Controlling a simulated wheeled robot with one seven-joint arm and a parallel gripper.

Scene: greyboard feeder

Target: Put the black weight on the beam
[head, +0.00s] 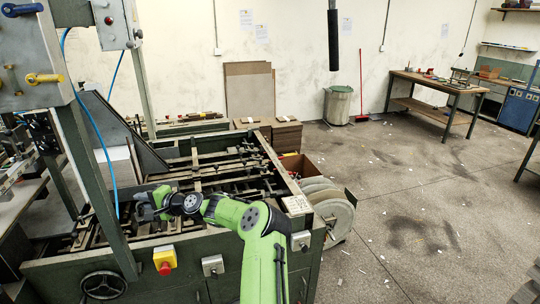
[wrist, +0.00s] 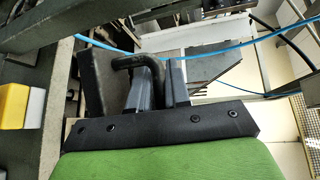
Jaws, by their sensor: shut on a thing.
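The black weight (wrist: 95,82) shows in the wrist view as a dark block with a bent black handle. My gripper (wrist: 164,72) is shut on the handle, which curves down between its two fingers. The block is left of the fingers. In the head view my gripper (head: 153,203) is over the left part of the feeder (head: 205,242), and the weight is too small there to tell its outline clearly. Several dark bars and rails cross the feeder, and I cannot tell which is the beam. Contact under the weight is hidden.
A green post (head: 98,190) and a blue hose (head: 103,150) stand close left of my gripper. The hose also crosses the wrist view (wrist: 220,50). A red button on a yellow box (head: 165,262) is on the feeder's front. Open floor (head: 420,200) lies to the right.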

